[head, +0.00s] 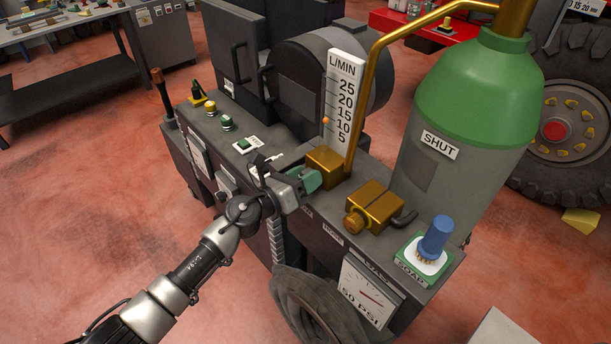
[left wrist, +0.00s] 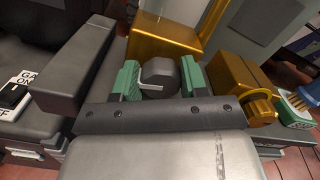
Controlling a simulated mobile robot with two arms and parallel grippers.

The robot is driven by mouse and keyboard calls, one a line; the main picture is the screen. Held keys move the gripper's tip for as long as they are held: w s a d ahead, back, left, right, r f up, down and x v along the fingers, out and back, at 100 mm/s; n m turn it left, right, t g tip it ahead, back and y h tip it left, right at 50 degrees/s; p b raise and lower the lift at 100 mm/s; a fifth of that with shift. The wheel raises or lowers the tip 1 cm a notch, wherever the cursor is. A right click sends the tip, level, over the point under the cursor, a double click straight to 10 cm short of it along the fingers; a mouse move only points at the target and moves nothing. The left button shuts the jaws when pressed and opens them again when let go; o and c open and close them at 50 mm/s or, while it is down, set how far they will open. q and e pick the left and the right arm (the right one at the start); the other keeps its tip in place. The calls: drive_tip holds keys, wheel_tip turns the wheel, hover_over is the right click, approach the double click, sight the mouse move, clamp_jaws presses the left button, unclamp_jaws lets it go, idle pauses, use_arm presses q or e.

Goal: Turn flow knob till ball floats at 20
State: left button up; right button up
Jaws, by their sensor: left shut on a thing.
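The flow meter (head: 343,95) stands upright in the head view, with a white L/MIN scale marked 5 to 25. Its small orange ball (head: 326,121) sits low, at about the 10 mark; the slanted view makes this approximate. A brass block (head: 327,168) forms its base. My left gripper (head: 308,182) is at the front of this block. In the left wrist view, its green fingers are either side of the dark grey flow knob (left wrist: 160,74), shut on it. The gripper hides the knob in the head view. My right gripper is not in view.
A green-topped grey cylinder (head: 462,110) marked SHUT stands behind. To the right are a brass valve block (head: 374,206) and a blue-handled brush (head: 435,236) on a SOAP pad. Switches (head: 227,123) line the left.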

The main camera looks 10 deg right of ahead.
use_arm(q)
drive_tip(key=o, duration=0.9)
drive_tip(key=shift+o, duration=0.2)
drive_tip(key=b+v, duration=0.1)
drive_tip(key=v, duration=0.9)
drive_tip(key=shift+s+a, duration=0.2)
drive_tip(key=shift+a, duration=0.2)
